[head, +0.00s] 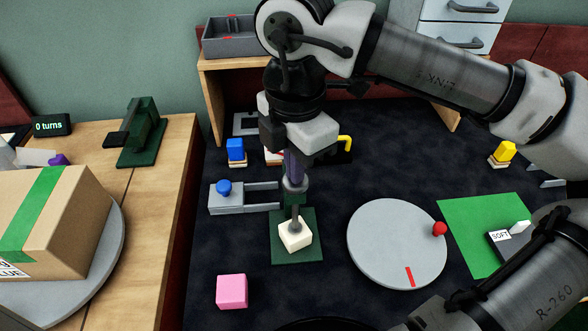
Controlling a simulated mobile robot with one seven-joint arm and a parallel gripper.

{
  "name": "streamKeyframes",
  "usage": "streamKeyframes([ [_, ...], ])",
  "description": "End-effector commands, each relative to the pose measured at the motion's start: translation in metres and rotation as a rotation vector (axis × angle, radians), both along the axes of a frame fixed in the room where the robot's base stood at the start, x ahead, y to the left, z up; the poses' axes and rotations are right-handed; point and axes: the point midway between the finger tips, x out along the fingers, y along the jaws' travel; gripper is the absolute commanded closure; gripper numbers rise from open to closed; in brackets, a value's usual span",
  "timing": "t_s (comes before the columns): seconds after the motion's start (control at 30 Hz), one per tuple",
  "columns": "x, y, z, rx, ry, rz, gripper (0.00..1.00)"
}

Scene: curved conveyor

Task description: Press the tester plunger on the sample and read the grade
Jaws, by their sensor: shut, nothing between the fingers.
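My gripper (293,168) is shut and points down, right above the tester's plunger (295,184); its tip appears to touch the plunger's top, but I cannot be sure. The tester (275,256) has a dark green base. The plunger's grey rod reaches down to a cream-white sample block (293,238) on that base, and its foot appears to be on the block. A dark box (514,247) with a white label reading "SOFT" lies on a green mat (466,219) at the right. My gripper and wrist hide part of the tester's upper body.
A grey turntable (380,245) with a red knob (439,228) lies right of the tester. A pink cube (231,291) lies in front. A grey slide fixture (226,201) with a blue knob stands left. A carton (65,225) and a "0 turns" display (52,126) stand on the left table.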

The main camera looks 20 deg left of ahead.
Motion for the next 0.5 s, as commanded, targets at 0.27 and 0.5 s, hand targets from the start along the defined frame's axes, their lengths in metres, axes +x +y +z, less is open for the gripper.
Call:
streamKeyframes([
  [0.27, 0.0, 0.0, 0.0, -0.002, 0.001, 0.001, 1.0],
  [0.5, 0.0, 0.0, 0.018, -0.002, 0.001, 0.0, 1.0],
])
